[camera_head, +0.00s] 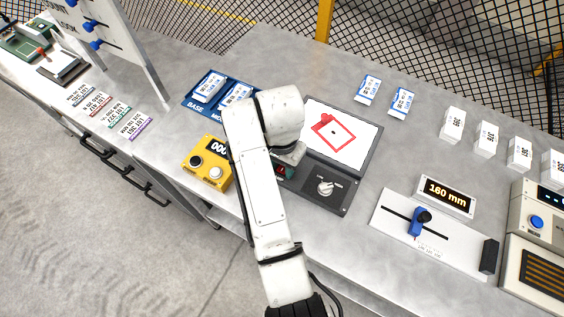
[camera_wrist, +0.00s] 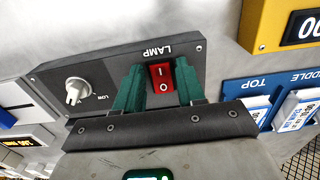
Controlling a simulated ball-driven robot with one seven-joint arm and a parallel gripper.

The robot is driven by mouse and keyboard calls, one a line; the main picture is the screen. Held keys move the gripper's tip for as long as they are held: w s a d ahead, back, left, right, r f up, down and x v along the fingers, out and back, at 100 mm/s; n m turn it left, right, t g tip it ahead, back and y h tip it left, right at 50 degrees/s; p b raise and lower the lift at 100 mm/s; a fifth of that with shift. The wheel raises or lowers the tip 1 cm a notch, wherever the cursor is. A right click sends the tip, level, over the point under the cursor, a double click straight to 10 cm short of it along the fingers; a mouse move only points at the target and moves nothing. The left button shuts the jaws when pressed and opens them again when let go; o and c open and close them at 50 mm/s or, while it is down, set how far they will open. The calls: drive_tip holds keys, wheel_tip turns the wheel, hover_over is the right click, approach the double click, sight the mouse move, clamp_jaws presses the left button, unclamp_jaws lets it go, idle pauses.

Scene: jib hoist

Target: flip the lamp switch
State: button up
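The lamp switch (camera_wrist: 161,77) is a red rocker marked I and O, beside the word LAMP on a dark control panel (camera_wrist: 110,58). My gripper (camera_wrist: 160,70) has two green fingers spread apart, one on each side of the rocker in the wrist view. Nothing is held between them. I cannot tell whether a finger touches the rocker or the panel. In the head view the panel (camera_head: 310,194) lies in front of a white light board, and my arm hides most of the switch end.
A white knob (camera_wrist: 76,90) sits on the same panel. A yellow counter box (camera_head: 207,164) stands left of my arm, with blue trays (camera_head: 222,115) behind it. The white board (camera_head: 345,125) shows a red outline. A slider plate (camera_head: 430,232) lies to the right.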

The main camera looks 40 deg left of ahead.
clamp_jaws()
drive_tip(key=shift+w+a+r+g+h, duration=0.1)
drive_tip(key=shift+w+g+h, duration=0.1)
drive_tip(key=shift+g, duration=0.55)
drive_tip(key=shift+w+r+g+h, duration=0.1)
drive_tip(key=shift+w+g+h, duration=0.1)
drive_tip(key=shift+g, duration=0.55)
drive_tip(key=shift+o, duration=1.3)
unclamp_jaws()
